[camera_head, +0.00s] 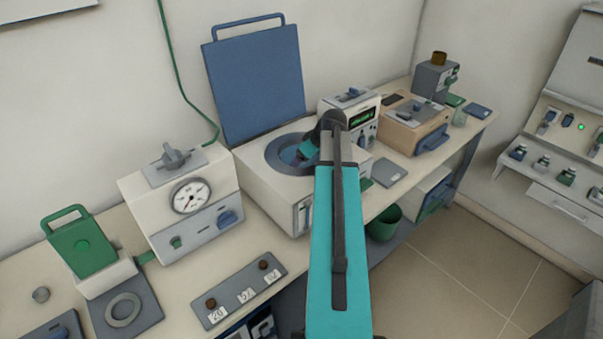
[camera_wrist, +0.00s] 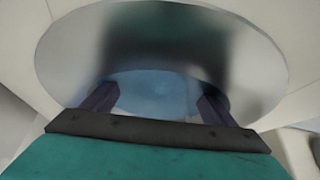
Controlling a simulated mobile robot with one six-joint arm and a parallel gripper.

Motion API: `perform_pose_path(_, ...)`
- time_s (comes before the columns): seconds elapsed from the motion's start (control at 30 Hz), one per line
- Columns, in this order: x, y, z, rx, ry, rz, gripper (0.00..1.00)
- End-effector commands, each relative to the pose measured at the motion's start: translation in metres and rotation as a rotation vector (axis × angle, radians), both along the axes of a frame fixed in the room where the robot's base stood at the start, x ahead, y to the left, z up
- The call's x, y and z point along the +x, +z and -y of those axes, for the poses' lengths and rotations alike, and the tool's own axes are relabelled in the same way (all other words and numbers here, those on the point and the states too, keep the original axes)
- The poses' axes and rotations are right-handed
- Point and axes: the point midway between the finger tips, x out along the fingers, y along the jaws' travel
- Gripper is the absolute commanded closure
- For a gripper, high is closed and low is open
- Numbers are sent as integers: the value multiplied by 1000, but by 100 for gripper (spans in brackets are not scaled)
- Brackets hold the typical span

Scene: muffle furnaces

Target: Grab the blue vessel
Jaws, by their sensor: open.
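A blue, rounded surface that looks like the blue vessel (camera_wrist: 155,84) lies down in a round, shiny metal-walled well, between my two fingers in the wrist view. In the head view, a patch of blue (camera_head: 288,155) shows inside the round opening of a white bench machine with a raised blue lid (camera_head: 255,82). My gripper (camera_wrist: 157,98) is open, with a finger on each side of the blue surface; I cannot tell whether they touch it. In the head view my gripper (camera_head: 306,151) reaches down into the right side of the opening, and my arm hides part of it.
A white box with a dial (camera_head: 188,197) stands left of the machine. A device with a green display (camera_head: 361,117) and a tan box (camera_head: 408,122) stand to the right. A green bin (camera_head: 384,223) is below the bench. The floor (camera_head: 450,260) at right is clear.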

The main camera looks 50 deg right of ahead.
Motion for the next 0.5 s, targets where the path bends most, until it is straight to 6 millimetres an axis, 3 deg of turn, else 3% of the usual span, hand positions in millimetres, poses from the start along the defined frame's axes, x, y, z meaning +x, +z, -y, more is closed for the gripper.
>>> perform_pose_path(0.13, 0, 0, 0, 0, 0, 0, 21)
perform_pose_path(0.5, 0, 1, 1, -1, 0, 2, 80)
